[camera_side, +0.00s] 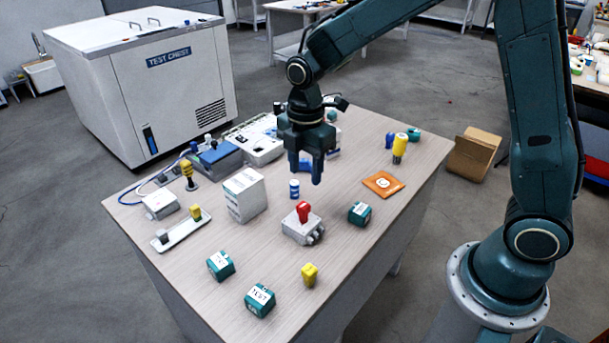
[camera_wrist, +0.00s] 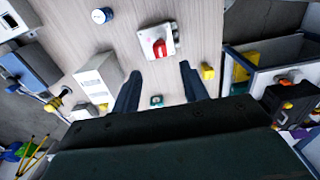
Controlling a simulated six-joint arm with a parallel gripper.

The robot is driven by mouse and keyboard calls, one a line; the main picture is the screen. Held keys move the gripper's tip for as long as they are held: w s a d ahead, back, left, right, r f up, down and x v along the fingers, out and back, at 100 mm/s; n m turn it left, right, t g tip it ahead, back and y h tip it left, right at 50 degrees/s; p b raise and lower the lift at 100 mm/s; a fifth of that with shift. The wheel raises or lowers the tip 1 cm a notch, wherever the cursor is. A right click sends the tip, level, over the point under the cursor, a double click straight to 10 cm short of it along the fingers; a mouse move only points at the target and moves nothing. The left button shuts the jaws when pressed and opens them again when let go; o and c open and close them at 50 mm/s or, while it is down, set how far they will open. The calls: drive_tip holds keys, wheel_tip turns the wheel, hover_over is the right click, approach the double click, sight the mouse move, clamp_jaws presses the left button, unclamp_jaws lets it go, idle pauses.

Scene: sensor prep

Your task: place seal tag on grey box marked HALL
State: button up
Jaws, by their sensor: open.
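A flat orange square with a white round mark (camera_side: 383,184) lies on the right part of the table; it may be the seal tag. A grey box with a red knob (camera_side: 302,228) stands near the table's middle and also shows in the wrist view (camera_wrist: 148,38). A second, pale grey box (camera_side: 160,203) with a small label sits at the left. I cannot read HALL on either box. My gripper (camera_side: 305,176) hangs above the table behind the red-knob box, pointing down. Its two fingers are apart, with nothing between them, also in the wrist view (camera_wrist: 160,68).
A tall white carton (camera_side: 245,195) and a blue-white bottle (camera_side: 294,189) stand on the table (camera_side: 340,262). Bare tabletop surrounds the orange square.

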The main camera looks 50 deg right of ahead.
drive_tip(key=s+d+r+m+t, duration=0.2)
drive_tip(key=s+r+m, duration=0.5)
drive_tip(key=s+m, duration=0.2)
drive_tip(key=s+d+r+m+t, duration=0.3)
drive_tip(key=s+r+m, duration=0.4)
drive_tip(key=s, duration=0.6)
drive_tip(key=shift+r+m+t, duration=0.3)
drive_tip(key=shift+m, duration=0.6)
